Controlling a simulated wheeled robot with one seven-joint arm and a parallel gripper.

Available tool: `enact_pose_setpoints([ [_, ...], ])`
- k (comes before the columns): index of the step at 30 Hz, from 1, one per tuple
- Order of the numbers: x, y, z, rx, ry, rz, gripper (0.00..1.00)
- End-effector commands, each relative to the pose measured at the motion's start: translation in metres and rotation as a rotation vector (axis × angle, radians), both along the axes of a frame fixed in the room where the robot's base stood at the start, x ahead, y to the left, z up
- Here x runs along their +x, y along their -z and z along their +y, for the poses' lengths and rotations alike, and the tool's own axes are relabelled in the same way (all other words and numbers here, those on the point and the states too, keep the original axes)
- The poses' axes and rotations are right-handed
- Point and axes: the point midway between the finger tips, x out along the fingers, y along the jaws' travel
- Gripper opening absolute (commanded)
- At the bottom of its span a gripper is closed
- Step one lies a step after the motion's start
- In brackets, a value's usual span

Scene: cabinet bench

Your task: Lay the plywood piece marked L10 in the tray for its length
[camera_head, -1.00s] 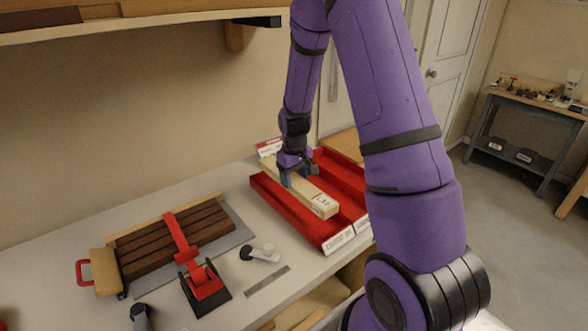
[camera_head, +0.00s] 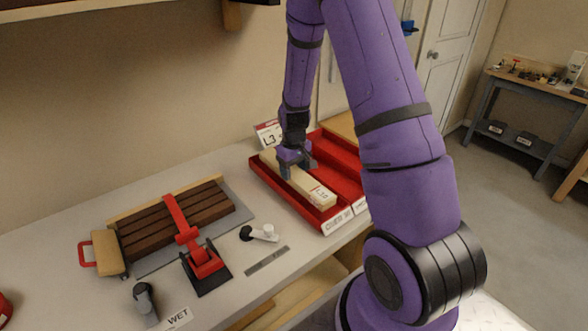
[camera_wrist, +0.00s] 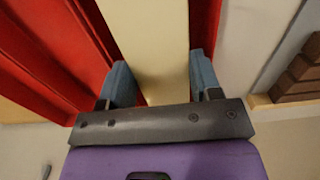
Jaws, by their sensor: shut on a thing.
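The plywood piece (camera_head: 314,188) is a long pale block with a small printed label on its near end, which seems to read L10. It lies lengthwise in the left lane of the red tray (camera_head: 268,183), between the side walls. My gripper (camera_head: 292,170) is shut on the piece toward its far end. In the wrist view, the two blue-grey fingers of my gripper (camera_wrist: 160,85) flank the pale plywood piece (camera_wrist: 150,35), with red tray walls on both sides. Whether the piece rests fully on the tray floor is hard to tell.
A second red lane (camera_head: 335,165) lies to the right. A sign (camera_head: 268,134) stands behind the tray.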

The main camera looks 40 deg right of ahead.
Motion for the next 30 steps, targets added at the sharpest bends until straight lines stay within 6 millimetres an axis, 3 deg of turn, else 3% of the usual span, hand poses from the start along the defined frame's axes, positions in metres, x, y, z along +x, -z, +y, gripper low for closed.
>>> enact_pose_setpoints([
  [30,-0.001,0.011,0.000,0.000,0.000,-0.001,0.31],
])
